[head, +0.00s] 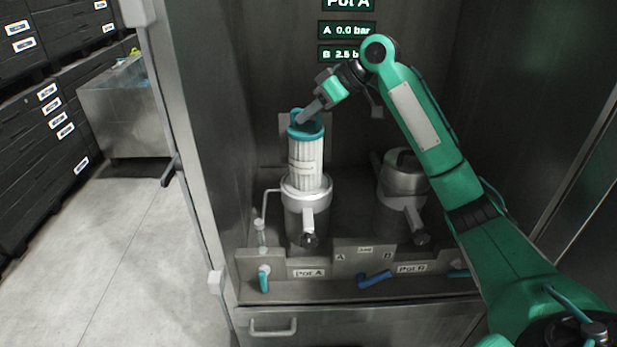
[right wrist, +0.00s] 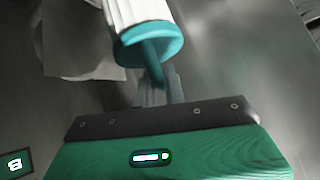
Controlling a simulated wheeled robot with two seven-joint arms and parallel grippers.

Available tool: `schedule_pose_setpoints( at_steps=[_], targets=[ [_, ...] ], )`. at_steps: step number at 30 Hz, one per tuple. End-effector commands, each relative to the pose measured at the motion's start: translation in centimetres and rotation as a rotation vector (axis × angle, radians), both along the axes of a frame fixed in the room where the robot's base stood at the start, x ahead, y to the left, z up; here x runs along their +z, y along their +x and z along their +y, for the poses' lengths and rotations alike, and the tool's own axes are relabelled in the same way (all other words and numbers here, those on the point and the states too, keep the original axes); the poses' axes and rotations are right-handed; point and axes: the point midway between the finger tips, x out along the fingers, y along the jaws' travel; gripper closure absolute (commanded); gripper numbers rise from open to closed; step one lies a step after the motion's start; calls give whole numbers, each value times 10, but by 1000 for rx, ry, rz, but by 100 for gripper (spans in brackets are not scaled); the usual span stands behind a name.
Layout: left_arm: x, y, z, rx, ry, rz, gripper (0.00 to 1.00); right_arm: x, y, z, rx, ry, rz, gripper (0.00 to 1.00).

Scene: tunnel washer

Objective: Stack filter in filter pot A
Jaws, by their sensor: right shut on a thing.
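The filter (head: 306,165) is a white pleated cartridge with a teal top cap and handle. It stands upright over filter pot A (head: 304,217), its lower end at or inside the pot's open metal rim; how deep it reaches is hidden. My right gripper (head: 304,120) is shut on the filter's teal handle from the upper right. In the right wrist view the filter (right wrist: 145,28) extends away from the fingers (right wrist: 158,86), with the teal handle between them. My left gripper is not in view.
Pot B (head: 402,190) stands to the right with a metal lid on. A teal valve handle (head: 264,279) and a blue one (head: 375,279) sit on the front panel. The cabinet's left wall (head: 205,130) is close by. A display (head: 347,30) hangs behind.

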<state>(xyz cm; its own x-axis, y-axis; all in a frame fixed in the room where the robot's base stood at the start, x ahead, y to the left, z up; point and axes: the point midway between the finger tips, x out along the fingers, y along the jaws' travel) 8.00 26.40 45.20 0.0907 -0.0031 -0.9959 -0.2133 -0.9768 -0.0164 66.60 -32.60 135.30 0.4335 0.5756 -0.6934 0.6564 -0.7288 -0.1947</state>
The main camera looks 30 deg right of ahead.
Motion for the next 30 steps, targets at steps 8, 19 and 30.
schedule_pose_setpoints(
  at_steps=[8,19,30],
  targets=[
    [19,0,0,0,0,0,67,-55,-1,0,0,1,5,100],
    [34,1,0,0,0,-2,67,-110,0,0,0,1,0,100],
    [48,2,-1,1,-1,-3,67,-147,0,0,-1,1,1,100]
  ],
)
